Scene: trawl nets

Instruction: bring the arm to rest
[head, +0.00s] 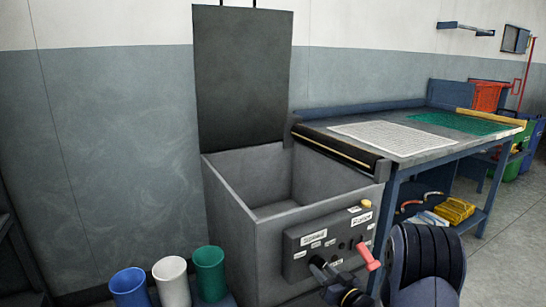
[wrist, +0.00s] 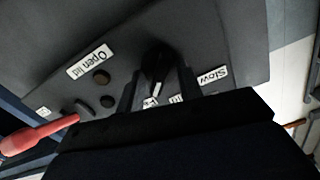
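My arm is in front of the grey machine (head: 235,230), at the lower right of the head view. My gripper (head: 322,268) is close to the lower part of the machine's control panel (head: 300,240). In the wrist view my gripper (wrist: 158,95) has two dark fingers standing apart, so it looks open. A dark knob-like shape (wrist: 156,62) shows between or just beyond the fingertips. I cannot tell whether they touch it. A small white label (wrist: 152,98) shows between the fingers.
A red-handled lever (head: 367,257) sticks out of the panel beside my gripper; its red grip (wrist: 40,132) shows in the wrist view. The machine's black lid (head: 243,75) stands up. A net table (head: 400,150) is at right. Blue, white and green bins (head: 209,270) stand at lower left.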

